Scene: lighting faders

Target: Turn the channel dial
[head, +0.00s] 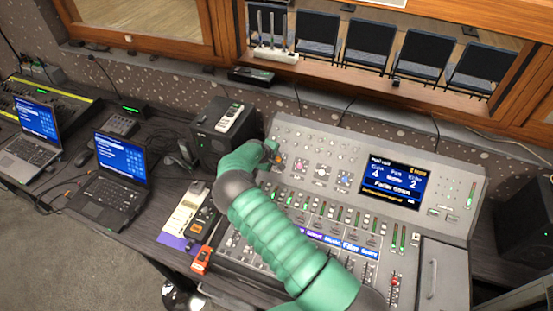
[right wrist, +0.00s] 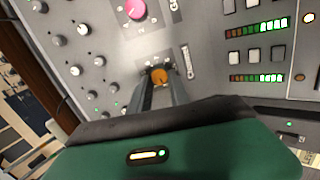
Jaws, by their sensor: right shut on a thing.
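The mixing console (head: 420,226) has a row of coloured dials on its sloped upper panel. My right gripper (head: 275,157) reaches the left end of that row, and my arm covers part of the console. In the right wrist view, my right gripper (right wrist: 160,88) is shut on an orange dial (right wrist: 159,76), with a finger on each side of it. A pink dial (right wrist: 135,9) sits beyond it in that view. The lit display (head: 391,184) shows the numbers 4 and 2 and the words "Fader down". My left gripper is not in view.
Faders and green level meters cover the lower console. A black speaker (head: 212,146) stands left of the console, and two laptops (head: 107,178) stand farther left. A red device (head: 202,260) lies at the console's front left. A wood-framed window is behind.

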